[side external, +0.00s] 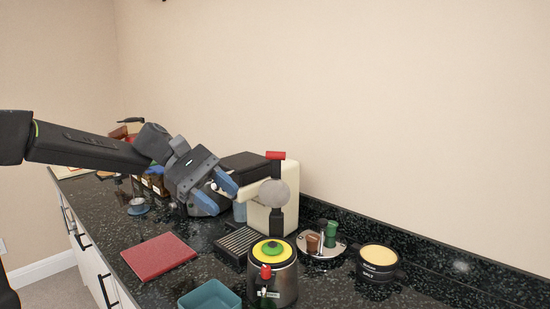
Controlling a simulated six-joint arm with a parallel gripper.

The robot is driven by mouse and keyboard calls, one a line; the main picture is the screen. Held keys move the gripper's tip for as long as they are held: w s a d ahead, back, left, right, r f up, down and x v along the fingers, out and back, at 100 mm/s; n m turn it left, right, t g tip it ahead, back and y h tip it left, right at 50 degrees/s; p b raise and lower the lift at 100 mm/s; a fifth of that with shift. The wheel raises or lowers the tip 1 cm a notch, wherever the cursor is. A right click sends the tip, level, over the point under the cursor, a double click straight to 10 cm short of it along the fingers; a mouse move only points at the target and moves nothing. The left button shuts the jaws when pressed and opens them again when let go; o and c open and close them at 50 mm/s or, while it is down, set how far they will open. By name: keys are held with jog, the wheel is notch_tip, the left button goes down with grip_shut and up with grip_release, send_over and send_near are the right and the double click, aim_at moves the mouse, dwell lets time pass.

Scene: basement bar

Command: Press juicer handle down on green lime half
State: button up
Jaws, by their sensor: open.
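A cream machine (258,217) stands against the wall with an upright black lever that has a red grip (275,155); this looks like the juicer handle, and it is raised. I cannot make out a lime half for certain; a green and yellow round top (271,251) lies on a metal pot in front of the machine. My gripper (222,194) is open, its blue fingers left of the machine and apart from the red grip. I see nothing clearly held between them.
A red board (158,256) lies at the left front, and a teal bin (209,297) at the front edge. A ribbed black tray (239,241) sits before the machine. Clutter lies behind my gripper.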

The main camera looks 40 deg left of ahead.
jog(key=w+a+r+n+t+h, duration=0.2)
jog(key=w+a+n+t+h, duration=0.1)
jog(key=w+a+n, duration=0.35)
jog(key=n+t+h, duration=0.1)
jog(key=n+t, duration=0.2)
send_near(275, 159)
jog(key=x, duration=1)
jog(key=shift+w+a+r, duration=0.2)
jog(key=shift+w+a, duration=0.05)
jog(key=shift+w, duration=0.15)
grip_shut()
